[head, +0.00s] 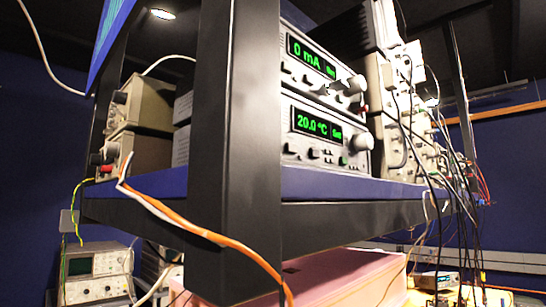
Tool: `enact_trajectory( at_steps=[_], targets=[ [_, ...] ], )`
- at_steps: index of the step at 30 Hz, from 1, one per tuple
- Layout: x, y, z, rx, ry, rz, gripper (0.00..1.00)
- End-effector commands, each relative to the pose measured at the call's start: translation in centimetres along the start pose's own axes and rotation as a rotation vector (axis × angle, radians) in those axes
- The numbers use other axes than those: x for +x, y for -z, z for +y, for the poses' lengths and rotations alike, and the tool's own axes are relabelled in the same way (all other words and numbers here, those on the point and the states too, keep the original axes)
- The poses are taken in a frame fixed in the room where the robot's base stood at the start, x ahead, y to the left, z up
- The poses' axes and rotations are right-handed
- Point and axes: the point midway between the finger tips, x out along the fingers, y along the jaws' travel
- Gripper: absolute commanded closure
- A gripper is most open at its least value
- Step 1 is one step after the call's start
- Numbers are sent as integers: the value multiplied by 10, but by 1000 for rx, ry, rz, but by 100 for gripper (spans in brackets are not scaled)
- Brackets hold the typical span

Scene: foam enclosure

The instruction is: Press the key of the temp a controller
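A light grey controller (325,135) with a green display reading 20.0 °C sits on the rack shelf, right of the thick black post. Its front has a large round knob (361,141) at the right and a row of small controls below the display. One small control (342,160) in that row looks green. Which control is the key is too small to tell. No "temp a" label is readable. The post may hide the unit's left side. My gripper is not in view.
A similar unit (313,62) reading 0 mA is stacked on top. The black post (236,150) stands close in front, with an orange cable (205,233) crossing it. Dark cables (425,150) hang at the right. A pink block (335,277) lies below the blue shelf (350,187).

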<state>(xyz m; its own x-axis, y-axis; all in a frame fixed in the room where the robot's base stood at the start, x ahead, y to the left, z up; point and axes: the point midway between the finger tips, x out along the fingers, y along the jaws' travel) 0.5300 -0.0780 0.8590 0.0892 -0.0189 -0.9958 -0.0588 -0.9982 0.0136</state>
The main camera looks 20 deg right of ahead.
Motion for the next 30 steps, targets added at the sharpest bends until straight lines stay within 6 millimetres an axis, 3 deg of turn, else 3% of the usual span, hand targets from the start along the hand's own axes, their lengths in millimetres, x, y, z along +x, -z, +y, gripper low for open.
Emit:
enact_trajectory(
  at_steps=[2, 17, 30],
  targets=[
    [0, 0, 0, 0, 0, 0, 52],
    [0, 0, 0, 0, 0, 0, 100],
    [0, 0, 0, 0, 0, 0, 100]
  ],
)
